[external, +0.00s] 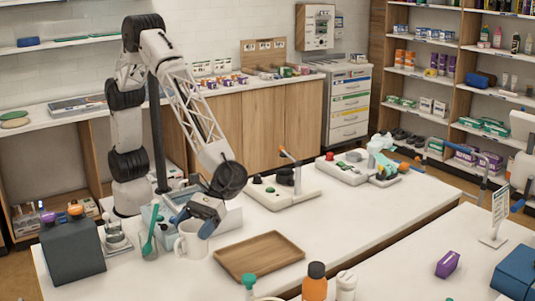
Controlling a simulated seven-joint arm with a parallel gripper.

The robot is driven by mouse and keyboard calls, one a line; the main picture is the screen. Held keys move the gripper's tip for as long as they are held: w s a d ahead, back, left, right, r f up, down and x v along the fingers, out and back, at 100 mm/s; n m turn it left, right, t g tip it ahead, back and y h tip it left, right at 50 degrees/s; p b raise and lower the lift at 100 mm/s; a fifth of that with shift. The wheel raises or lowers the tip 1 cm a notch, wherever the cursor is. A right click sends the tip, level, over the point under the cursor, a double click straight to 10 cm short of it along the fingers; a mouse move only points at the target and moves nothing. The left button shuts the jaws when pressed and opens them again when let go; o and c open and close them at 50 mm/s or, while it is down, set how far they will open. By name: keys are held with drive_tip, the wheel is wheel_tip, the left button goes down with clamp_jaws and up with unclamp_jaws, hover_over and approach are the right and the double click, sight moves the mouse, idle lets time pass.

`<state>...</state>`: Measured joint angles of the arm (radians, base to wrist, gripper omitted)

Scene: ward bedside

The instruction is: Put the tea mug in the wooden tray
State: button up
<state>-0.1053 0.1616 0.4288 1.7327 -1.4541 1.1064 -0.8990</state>
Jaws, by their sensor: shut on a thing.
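The white tea mug (190,243) stands upright near the front left of the white table, its handle toward the left. My gripper (195,221) is over the mug from above, with its blue-tipped fingers at the mug's rim, shut on it. The fingers hide part of the rim. I cannot tell whether the mug's base touches the table. The wooden tray (260,257) lies flat just to the right of the mug, and it is empty.
A grey box (72,250) and a glass with a green spoon (150,238) stand left of the mug. An orange bottle (315,283) and a white bottle (345,286) are in front of the tray.

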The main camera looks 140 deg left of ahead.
drive_tip(key=a+n+t+y, duration=0.3)
drive_tip(key=a+n+t, duration=0.1)
drive_tip(key=a, duration=1.7)
drive_tip(key=shift+r+n+t, duration=0.3)
wheel_tip(320, 180, down, 6)
drive_tip(key=shift+f, duration=0.2)
drive_tip(key=shift+f, duration=1.75)
drive_tip(key=shift+f, duration=0.15)
drive_tip(key=o, duration=1)
drive_tip(key=shift+c, duration=0.2)
